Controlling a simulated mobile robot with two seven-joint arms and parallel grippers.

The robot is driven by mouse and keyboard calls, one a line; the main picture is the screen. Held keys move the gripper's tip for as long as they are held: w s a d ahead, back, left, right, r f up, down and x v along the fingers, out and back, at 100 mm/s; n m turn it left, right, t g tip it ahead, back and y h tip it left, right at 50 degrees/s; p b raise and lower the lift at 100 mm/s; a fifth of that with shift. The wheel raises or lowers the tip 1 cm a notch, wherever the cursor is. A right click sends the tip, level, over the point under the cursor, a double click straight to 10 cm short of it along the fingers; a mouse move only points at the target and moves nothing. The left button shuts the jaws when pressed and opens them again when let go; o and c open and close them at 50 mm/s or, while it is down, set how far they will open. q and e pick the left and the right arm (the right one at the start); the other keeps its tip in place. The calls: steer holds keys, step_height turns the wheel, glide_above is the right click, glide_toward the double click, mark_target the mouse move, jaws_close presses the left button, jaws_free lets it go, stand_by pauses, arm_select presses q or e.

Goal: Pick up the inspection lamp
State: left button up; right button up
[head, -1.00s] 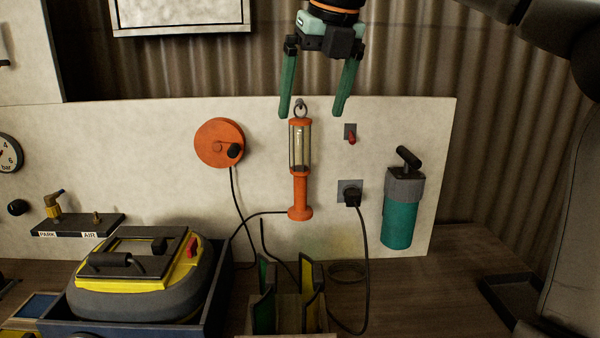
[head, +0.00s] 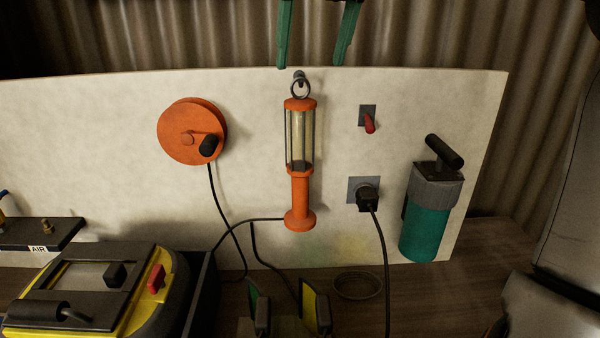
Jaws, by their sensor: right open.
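The inspection lamp (head: 301,192) hangs upright by its ring from a hook on the pale board. It has an orange cap, a clear caged tube, and an orange handle with a round base. A black cable runs from its base to the left. My right gripper (head: 312,62) is open and empty at the top of the view, its two green fingertips just above the lamp's ring, one to each side. The rest of that gripper is cut off by the top edge. My left gripper is not in view.
An orange cable reel (head: 188,130) is left of the lamp. A red switch (head: 369,122), a plugged socket (head: 360,190) and a teal canister (head: 426,225) are to its right. A yellow-black case (head: 95,290) and upright coloured plates (head: 318,308) stand below.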

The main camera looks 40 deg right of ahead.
mark_target(303, 105)
steer(key=b+x, duration=0.1)
steer(key=x, duration=0.5)
steer(key=shift+f, duration=0.1)
steer(key=shift+x, duration=3.1)
steer(key=shift+c, duration=0.4)
jaws_close()
